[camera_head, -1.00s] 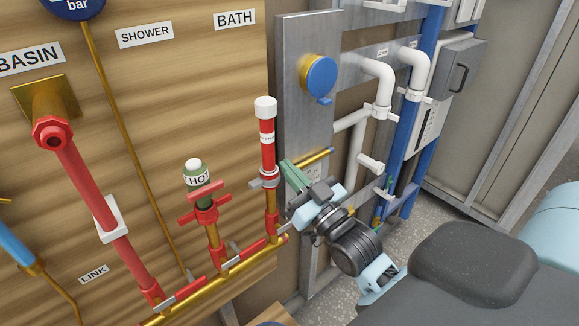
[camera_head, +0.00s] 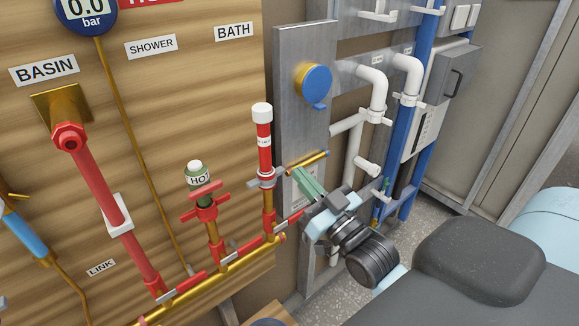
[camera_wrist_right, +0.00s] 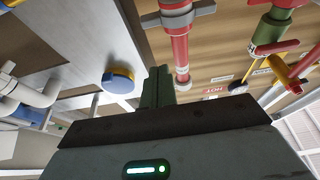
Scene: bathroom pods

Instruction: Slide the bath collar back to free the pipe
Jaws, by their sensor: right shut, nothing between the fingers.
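The bath pipe is a red upright stub with a white cap (camera_head: 263,135) below the BATH label. A grey collar with a side tab (camera_head: 266,179) sits around its lower part, above a brass length. In the right wrist view the collar (camera_wrist_right: 178,17) is at the top, with the red pipe (camera_wrist_right: 180,52) and its cap below it in the picture. My right gripper (camera_head: 304,180) is to the right of the collar, apart from it, with its green fingers shut and empty. The fingers also show in the right wrist view (camera_wrist_right: 160,84). My left gripper is out of view.
A green-topped HOT valve with a red handle (camera_head: 205,196) stands left of the bath pipe. A short brass pipe (camera_head: 308,160) lies close above my right fingers. A blue round knob (camera_head: 315,82) is on the metal panel behind. White and blue pipes stand at right.

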